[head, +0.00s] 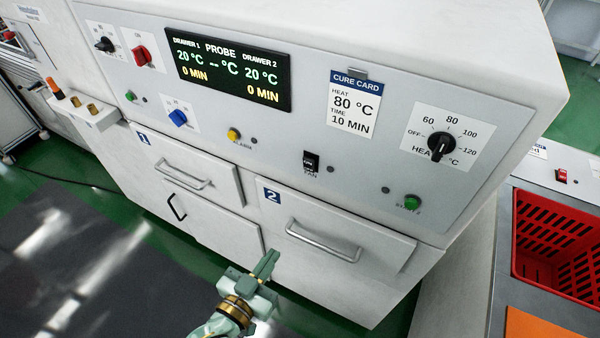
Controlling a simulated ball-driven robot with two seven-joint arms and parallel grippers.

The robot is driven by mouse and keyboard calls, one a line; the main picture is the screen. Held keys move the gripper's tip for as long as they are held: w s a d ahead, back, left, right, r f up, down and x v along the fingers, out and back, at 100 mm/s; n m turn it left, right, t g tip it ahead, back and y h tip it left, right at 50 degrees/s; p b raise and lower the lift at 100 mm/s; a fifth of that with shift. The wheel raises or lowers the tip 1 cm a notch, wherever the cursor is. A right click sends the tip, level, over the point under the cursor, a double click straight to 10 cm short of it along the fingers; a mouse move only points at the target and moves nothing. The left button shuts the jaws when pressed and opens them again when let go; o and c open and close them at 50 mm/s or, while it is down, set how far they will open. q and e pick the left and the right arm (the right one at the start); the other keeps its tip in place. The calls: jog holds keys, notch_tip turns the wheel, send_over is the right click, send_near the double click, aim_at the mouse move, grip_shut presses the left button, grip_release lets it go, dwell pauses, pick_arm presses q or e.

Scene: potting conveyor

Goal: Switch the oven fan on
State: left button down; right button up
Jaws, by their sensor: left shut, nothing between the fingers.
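The oven's grey control panel (365,167) fills the middle of the head view. A small black rocker switch (311,162) sits low on the panel, with a label under it that appears to read FAN. A small dark round lamp (331,169) is just right of it. The switch's position is too small to tell. My left gripper (268,262) is shut and empty, in front of the oven below drawer 2's handle, well below the switch and apart from it. My right gripper is out of view.
Drawer 1 (215,178) and drawer 2 (375,245) look closed; their bar handles stick out. A black heat knob (440,143), a green button (412,202) and a yellow button (234,134) share the panel. A red crate (560,205) stands at right.

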aim_at(308, 163)
pick_arm(q)
notch_tip(308, 163, up, 10)
jog(key=w+t, duration=0.1)
jog(key=t, duration=0.2)
jog(key=shift+d+h, duration=0.2)
jog(key=shift+h, duration=0.2)
jog(key=shift+w+f, duration=0.1)
jog(key=x, duration=1.4)
